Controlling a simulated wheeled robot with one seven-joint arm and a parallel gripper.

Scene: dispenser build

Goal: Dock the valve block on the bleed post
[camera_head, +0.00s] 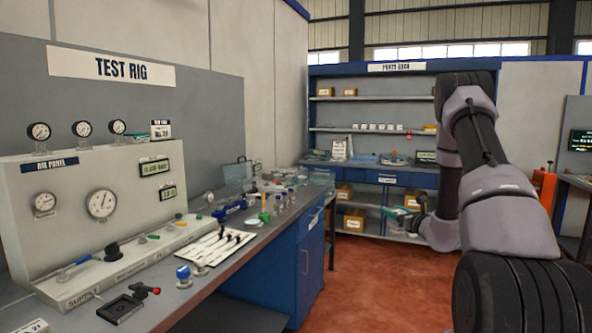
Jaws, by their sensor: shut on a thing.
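My arm comes in from the right and bends down in front of the parts rack. My gripper (408,217) shows small and dark at its end, well away from the test rig bench. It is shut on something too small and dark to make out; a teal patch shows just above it. I cannot tell for sure which thing is the valve block. The bleed post is not clearly marked out either; several small posts and fittings stand on the bench. A blue-topped fitting (183,273) stands at the bench's front edge.
The test rig panel (75,215) with gauges stands at the left. A white plate with black levers (218,243), a blue fixture (231,207) and a black box with a red knob (126,304) sit on the bench. The parts rack (368,108) is behind. The red floor (370,285) is clear.

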